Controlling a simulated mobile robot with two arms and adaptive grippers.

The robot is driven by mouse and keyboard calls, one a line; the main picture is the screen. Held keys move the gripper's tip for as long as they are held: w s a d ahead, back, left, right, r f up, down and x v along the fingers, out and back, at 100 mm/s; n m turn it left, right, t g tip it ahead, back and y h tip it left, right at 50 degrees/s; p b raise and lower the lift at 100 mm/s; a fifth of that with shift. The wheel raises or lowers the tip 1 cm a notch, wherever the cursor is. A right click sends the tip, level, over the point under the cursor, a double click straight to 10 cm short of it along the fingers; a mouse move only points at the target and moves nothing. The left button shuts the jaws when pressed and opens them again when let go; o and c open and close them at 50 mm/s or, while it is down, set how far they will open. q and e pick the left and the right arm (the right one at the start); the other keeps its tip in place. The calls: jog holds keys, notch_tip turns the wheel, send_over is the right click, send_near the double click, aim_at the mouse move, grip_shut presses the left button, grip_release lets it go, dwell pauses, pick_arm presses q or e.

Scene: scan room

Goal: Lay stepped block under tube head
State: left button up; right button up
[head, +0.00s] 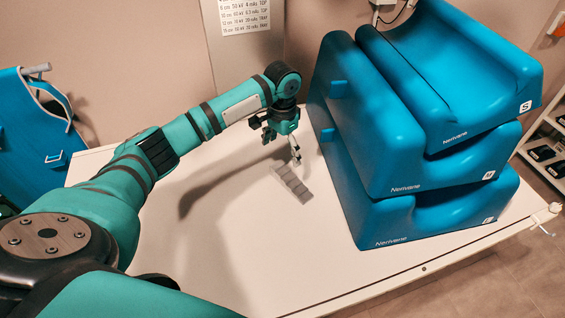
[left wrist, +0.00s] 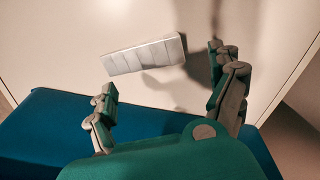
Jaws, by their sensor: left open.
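The stepped block (head: 292,183) is a small grey bar with several steps, lying on the white table (head: 245,260). In the left wrist view the block (left wrist: 143,55) lies flat on the pale surface, just beyond and between the fingers. My left gripper (head: 281,148) is open and empty above the block's far end, pointing down. In the left wrist view its two fingers (left wrist: 162,75) are spread apart, with a gap between them and the block. I cannot make out a tube head for certain in either view. My right gripper is not in view.
Blue foam cushions (head: 395,150) are stacked on the table's right side, close to the block. A blue apron (head: 40,135) hangs at the left. A paper chart (head: 244,15) is on a grey panel behind. The front middle of the table is clear.

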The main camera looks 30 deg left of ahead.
pick_arm(q)
jog(key=shift+r, duration=2)
